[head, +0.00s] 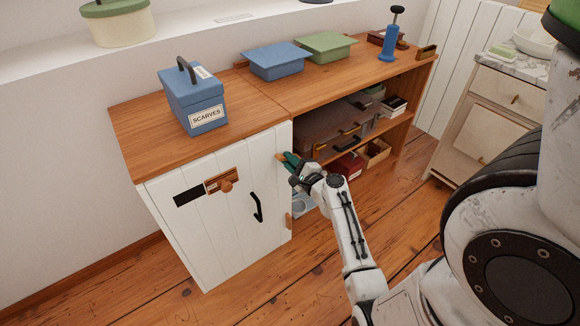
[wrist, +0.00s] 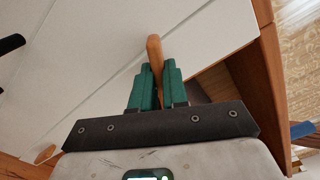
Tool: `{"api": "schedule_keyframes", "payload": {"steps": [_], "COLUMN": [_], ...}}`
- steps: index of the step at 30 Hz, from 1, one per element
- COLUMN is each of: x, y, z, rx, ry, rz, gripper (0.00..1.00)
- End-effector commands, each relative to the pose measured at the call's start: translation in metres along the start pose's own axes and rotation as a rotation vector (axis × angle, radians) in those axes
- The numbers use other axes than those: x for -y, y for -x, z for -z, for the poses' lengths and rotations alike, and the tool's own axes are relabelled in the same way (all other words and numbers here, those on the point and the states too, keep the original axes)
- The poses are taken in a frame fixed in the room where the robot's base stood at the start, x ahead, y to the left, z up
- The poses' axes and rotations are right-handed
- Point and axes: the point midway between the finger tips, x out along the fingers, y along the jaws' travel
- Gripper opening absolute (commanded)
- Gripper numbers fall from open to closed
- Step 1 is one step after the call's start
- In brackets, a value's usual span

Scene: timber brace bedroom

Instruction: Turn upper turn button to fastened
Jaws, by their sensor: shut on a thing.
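The upper turn button (head: 279,156) is a small wooden piece at the right edge of the white cabinet door (head: 222,232), near its top. My gripper (head: 287,160) has green fingers and is shut on this button. In the wrist view the button (wrist: 154,48) sticks out beyond the fingertips (wrist: 156,75), and its lower part is hidden between them. A lower turn button (head: 289,221) stands at the same door edge further down, roughly upright. The door looks closed.
Open shelves (head: 385,134) with boxes lie right of the door. A blue scarves box (head: 195,103) stands on the cabinet top. Floor is clear in front of the door.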

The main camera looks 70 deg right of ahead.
Motion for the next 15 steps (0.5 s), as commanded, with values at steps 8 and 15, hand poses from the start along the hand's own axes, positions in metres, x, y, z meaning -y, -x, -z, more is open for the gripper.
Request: {"api": "schedule_keyframes", "payload": {"steps": [8, 15], "x": [-0.0063, -0.0062], "y": [-0.0009, -0.0011], "z": [0.0003, -0.0003], "rx": [0.004, 0.004], "ry": [0.238, 0.382], "rz": [0.001, 0.001], "gripper": [0.0, 0.0]}}
